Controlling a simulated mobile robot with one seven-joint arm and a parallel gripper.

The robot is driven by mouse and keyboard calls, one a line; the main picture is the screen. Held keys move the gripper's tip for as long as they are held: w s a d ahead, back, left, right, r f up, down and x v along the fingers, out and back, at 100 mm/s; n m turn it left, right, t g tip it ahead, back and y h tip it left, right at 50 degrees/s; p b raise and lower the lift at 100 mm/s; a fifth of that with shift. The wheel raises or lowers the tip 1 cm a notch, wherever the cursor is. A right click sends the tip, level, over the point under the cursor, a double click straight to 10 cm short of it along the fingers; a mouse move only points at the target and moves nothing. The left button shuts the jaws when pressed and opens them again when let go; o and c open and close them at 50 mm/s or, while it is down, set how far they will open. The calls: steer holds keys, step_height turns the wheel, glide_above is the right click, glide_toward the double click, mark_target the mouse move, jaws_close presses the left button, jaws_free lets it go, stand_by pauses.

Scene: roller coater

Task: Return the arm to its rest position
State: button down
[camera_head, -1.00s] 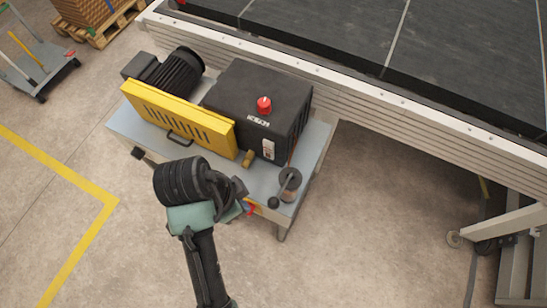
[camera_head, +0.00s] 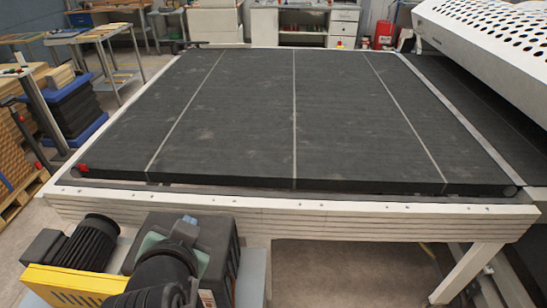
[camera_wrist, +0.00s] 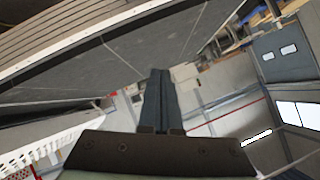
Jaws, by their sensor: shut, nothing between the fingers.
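My gripper (camera_wrist: 160,74) is in the wrist view, its two dark fingers pressed together with nothing between them. The fingers point up in the picture, over the blurred, tilted hall. In the head view my arm is raised at the lower left, close to the camera. Its dark rounded links cover part of the black motor box (camera_head: 222,238) and the yellow guard (camera_head: 60,284). The gripper's fingers are hard to make out there, and I cannot tell from this view how far the arm is from the box.
The wide dark conveyor bed (camera_head: 250,120) with its pale frame (camera_head: 380,212) fills the middle. A white perforated hood (camera_head: 490,45) stands at the right. A black motor (camera_head: 85,240) is beside the box.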

steer(key=w+d+r+n+t, duration=0.1)
steer(key=w+d+r+t, duration=0.15)
steer(key=r, duration=0.45)
steer(key=w+d+r+t, duration=0.1)
steer(key=d+r+t, duration=0.15)
steer(key=r, duration=0.35)
steer(key=s+d+r+n+t+b, duration=0.1)
steer(key=s+d+r+t, duration=0.2)
steer(key=r, duration=0.5)
steer(key=s+d+r+n+t+h, duration=0.1)
steer(key=s+d+r+t, duration=0.2)
steer(key=r, duration=0.5)
steer(key=s+d+r+n+t+h+b, duration=0.1)
steer(key=s+d+r+t, duration=0.3)
steer(key=r, duration=0.5)
steer(key=shift+s+t+b, duration=0.35)
steer(key=shift+s+t, duration=0.05)
steer(key=shift+s, duration=0.3)
